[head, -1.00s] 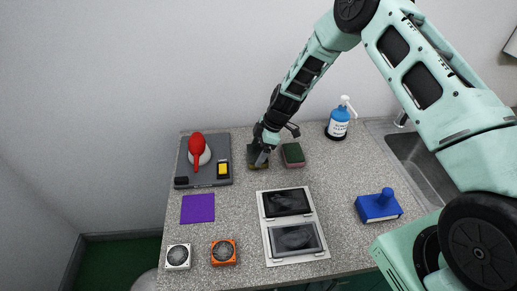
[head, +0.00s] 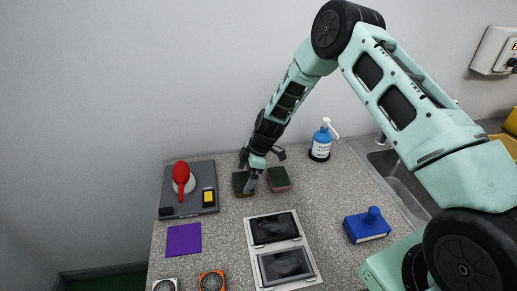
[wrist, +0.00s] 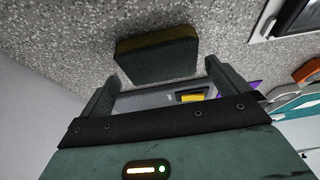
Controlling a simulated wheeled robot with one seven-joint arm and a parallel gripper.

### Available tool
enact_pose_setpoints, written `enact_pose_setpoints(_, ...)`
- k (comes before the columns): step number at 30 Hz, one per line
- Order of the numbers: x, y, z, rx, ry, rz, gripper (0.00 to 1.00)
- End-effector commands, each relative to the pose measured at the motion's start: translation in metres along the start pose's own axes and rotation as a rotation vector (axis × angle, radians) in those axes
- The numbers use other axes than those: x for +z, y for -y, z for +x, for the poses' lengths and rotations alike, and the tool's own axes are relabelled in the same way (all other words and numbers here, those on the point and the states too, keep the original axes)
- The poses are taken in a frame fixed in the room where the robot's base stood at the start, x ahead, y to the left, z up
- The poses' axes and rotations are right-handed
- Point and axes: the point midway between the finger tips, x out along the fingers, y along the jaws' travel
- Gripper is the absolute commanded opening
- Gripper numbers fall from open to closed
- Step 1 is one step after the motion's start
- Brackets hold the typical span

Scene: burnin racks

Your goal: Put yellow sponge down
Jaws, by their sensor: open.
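The yellow sponge (head: 239,184), with a dark green scouring top and a dull yellow layer, rests on the grey speckled counter (head: 218,232) near the wall. In the wrist view the sponge (wrist: 156,58) lies just beyond my fingertips, between their lines.
A green-and-red sponge (head: 278,179) lies close to the right. A blue pump bottle (head: 321,145), a two-panel frame (head: 279,241), a purple square (head: 184,239) and a blue block (head: 367,228) are around.

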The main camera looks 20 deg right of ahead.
Motion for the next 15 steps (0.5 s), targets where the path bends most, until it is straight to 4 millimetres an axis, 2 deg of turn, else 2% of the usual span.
enact_pose_setpoints(5, 0.005, 0.0, -0.025, 0.005, 0.0, 0.0, 1.0)
enact_pose_setpoints(15, 0.004, 0.0, -0.102, 0.005, 0.001, 0.0, 1.0)
